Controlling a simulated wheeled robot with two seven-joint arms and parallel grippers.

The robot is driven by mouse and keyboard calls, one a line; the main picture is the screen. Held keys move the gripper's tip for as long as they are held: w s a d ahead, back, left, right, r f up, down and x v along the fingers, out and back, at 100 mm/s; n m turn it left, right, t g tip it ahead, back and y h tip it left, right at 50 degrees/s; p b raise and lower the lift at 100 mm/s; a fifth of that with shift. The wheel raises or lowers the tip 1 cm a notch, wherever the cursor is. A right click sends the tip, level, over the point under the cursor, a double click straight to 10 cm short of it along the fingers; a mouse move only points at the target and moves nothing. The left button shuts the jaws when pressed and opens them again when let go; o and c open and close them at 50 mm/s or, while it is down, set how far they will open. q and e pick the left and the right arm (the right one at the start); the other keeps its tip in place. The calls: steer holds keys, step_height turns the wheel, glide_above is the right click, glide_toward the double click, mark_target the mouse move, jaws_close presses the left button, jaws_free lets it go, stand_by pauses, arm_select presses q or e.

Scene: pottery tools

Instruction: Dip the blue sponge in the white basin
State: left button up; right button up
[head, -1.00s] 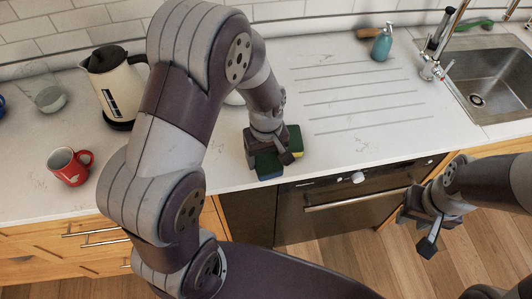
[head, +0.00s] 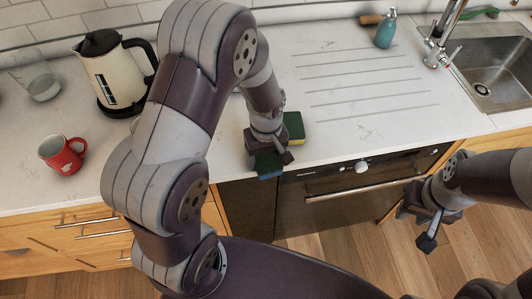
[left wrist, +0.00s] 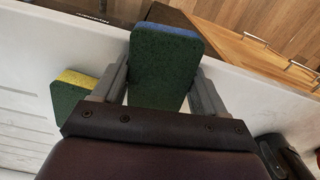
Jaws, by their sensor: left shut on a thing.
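The blue sponge (head: 268,166), with a dark green scouring face and a blue side, is shut in my left gripper (head: 267,155), at the counter's front edge. In the left wrist view the sponge (left wrist: 166,68) sits between the two fingers (left wrist: 163,90). I cannot tell its height above the counter. A yellow and green sponge (head: 294,127) lies on the counter just behind it, and also shows in the left wrist view (left wrist: 73,95). My right gripper (head: 424,226) hangs in front of the cabinets, open and empty. I cannot make out the white basin; my left arm covers part of the counter.
A cream kettle (head: 112,78), a red mug (head: 62,155) and a glass (head: 38,84) stand on the left. A teal soap bottle (head: 386,30), faucet (head: 437,52) and metal sink (head: 490,70) are at the right. The grooved counter (head: 360,85) is clear.

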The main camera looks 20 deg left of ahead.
mark_target(266, 156)
arm_select(q)
steer(key=o, duration=0.4)
steer(key=shift+c, duration=0.2)
steer(key=shift+r, duration=0.1)
steer(key=shift+r+p, duration=0.3)
steer(key=shift+p, duration=0.2)
steer(key=c, duration=0.5)
step_height(266, 156, up, 7)
steer(key=p, duration=0.7)
steer(key=shift+r, duration=0.1)
